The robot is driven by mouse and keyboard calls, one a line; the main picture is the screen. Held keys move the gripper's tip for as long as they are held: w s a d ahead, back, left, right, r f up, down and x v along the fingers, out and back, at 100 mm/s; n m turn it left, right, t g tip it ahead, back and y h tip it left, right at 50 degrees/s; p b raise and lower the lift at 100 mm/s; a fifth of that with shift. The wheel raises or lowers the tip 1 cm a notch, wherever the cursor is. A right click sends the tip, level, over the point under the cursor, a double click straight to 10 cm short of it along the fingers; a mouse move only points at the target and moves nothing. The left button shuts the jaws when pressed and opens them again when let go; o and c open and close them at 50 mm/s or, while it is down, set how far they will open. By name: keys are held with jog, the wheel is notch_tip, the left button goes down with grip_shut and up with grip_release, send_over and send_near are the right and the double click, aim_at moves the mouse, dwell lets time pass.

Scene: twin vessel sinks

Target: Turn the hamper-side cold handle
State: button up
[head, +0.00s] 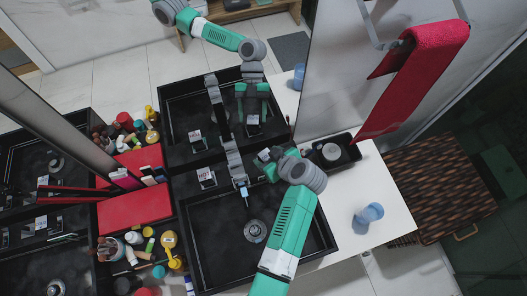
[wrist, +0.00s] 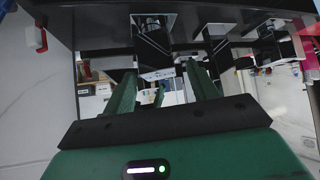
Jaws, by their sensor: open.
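The hamper-side cold handle (head: 263,155) is a small dark lever with a pale label, right of the grey faucet (head: 235,165) in the head view. My gripper (head: 273,163) is right at it and partly covers it. In the wrist view my gripper (wrist: 160,70) has its two green fingers apart, with a pale label and dark parts showing between them. I cannot tell whether a finger touches the handle. The hot handle (head: 206,178) stands left of the faucet, clear of my gripper. The black basin (head: 215,265) with its drain lies in front.
A mirror behind the faucet reflects my arm and the basin. A dark tray (head: 347,163) and a blue cup (head: 368,215) stand on the white counter (head: 385,200) at right. The woven hamper (head: 440,185) is beyond.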

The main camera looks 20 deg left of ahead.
aim_at(266, 155)
jog(key=shift+x, duration=1.9)
jog(key=c, duration=1)
jog(key=m+t+h, duration=0.1)
jog(key=m+t, duration=0.1)
jog(key=shift+w+r+m+p, duration=0.1)
jog(key=shift+r+m+p, duration=0.05)
jog(key=shift+m+p, duration=0.25)
jog(key=shift+w+d+m+t+h, duration=0.2)
jog(key=shift+m+t+h, duration=0.1)
jog(key=shift+m+h, duration=0.3)
jog(key=o, duration=1)
